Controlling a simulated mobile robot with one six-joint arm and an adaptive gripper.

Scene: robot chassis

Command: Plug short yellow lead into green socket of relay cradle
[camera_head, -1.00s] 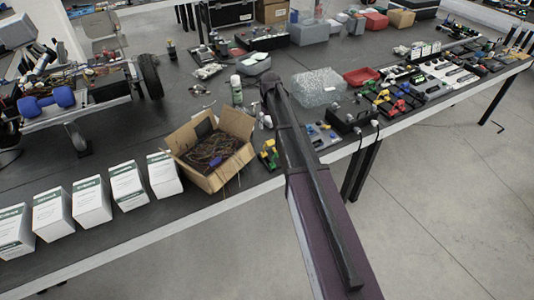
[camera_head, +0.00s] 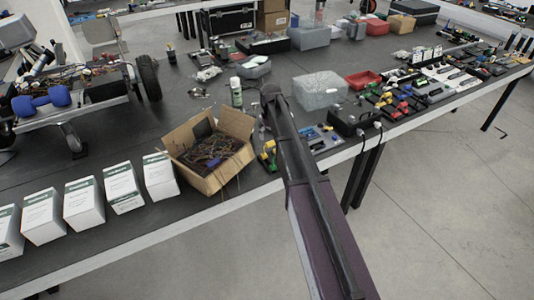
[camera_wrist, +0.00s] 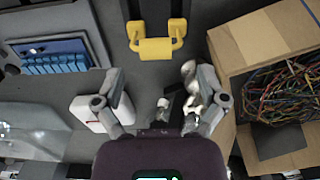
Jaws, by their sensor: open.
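My gripper (camera_wrist: 160,80) is open and empty above the dark bench, its two fingers spread wide in the wrist view. An open cardboard box (camera_wrist: 258,35) holds a tangle of thin coloured leads (camera_wrist: 285,88), to the right of the right finger. The box (camera_head: 212,181) and leads (camera_head: 208,148) also show in the head view. Some leads look yellow, but I cannot single out a short one. I cannot make out a relay cradle or green socket for certain. In the head view my arm hides part of the bench and the fingers are not clear.
A yellow and black object (camera_wrist: 155,49) lies ahead between the fingers. A blue tray (camera_wrist: 55,62) is at left. In the head view, a spray can (camera_head: 236,92), clear-wrapped package (camera_head: 318,92), black unit with cables (camera_head: 354,122) and white boxes (camera_head: 84,203) stand nearby.

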